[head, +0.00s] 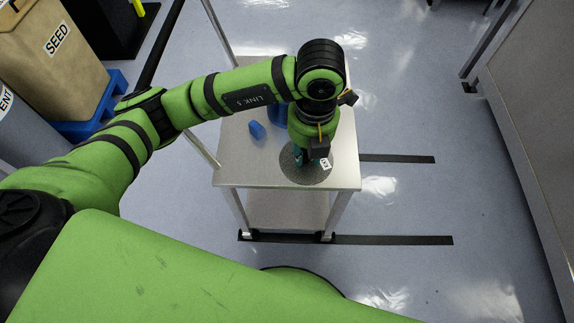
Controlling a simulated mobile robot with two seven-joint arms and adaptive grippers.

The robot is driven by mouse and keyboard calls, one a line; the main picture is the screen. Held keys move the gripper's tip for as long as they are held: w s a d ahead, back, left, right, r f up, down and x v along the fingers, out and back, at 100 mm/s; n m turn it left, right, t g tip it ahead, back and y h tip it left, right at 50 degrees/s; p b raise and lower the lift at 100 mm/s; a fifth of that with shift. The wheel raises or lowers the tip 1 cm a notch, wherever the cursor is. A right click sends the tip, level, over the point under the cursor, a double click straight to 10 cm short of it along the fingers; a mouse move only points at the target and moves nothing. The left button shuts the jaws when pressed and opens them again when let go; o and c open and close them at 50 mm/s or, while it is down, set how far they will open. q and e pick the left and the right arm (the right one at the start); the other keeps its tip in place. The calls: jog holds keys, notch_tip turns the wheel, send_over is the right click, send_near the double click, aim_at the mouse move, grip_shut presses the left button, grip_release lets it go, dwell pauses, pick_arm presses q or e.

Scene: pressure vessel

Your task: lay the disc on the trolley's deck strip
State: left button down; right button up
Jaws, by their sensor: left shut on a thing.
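The disc (306,177) is round, flat, grey and speckled. It is level over the front right part of the trolley's deck (235,171). From above I cannot tell whether it touches the deck or hangs just over it. My left gripper (305,159) points down at the far half of the disc and is shut on it. The fingertips are mostly hidden by the gripper's own body and wrist. A small white tag shows beside the gripper. I cannot make out a separate strip on the deck. My right gripper is not in view.
A small blue block (257,130) lies on the deck left of the disc, with another blue thing (276,113) behind it, partly hidden by my arm. A SEED box (52,55) stands at upper left. A grey cabinet (540,110) stands at right.

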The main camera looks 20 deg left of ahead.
aim_at(324, 173)
pick_arm(q)
jog(key=n, duration=0.2)
jog(key=d+f+n, duration=0.1)
jog(key=n, duration=0.1)
jog(key=s+d+n, duration=0.1)
jog(key=n, duration=0.1)
jog(key=shift+d+f+n, duration=0.15)
jog(key=shift+d+n, duration=0.05)
jog(key=shift+n, duration=0.2)
jog(key=n, duration=0.2)
jog(key=d+n, duration=0.1)
jog(key=shift+s+f, duration=0.25)
jog(key=n, duration=0.3)
jog(key=shift+s+d+f, duration=0.15)
jog(key=shift+d+f, duration=0.1)
jog(key=shift+d, duration=0.15)
jog(key=w+a+f, duration=0.2)
jog(key=a, duration=0.1)
jog(key=w+a+f, duration=0.2)
jog(key=a, duration=0.1)
jog(key=w+a+f, duration=0.2)
jog(key=a, duration=0.1)
jog(key=shift+a+f, duration=0.3)
jog(key=shift+f, duration=0.1)
jog(key=shift+a+f, duration=0.1)
notch_tip(324, 173, down, 3)
jog(key=shift+f, duration=0.45)
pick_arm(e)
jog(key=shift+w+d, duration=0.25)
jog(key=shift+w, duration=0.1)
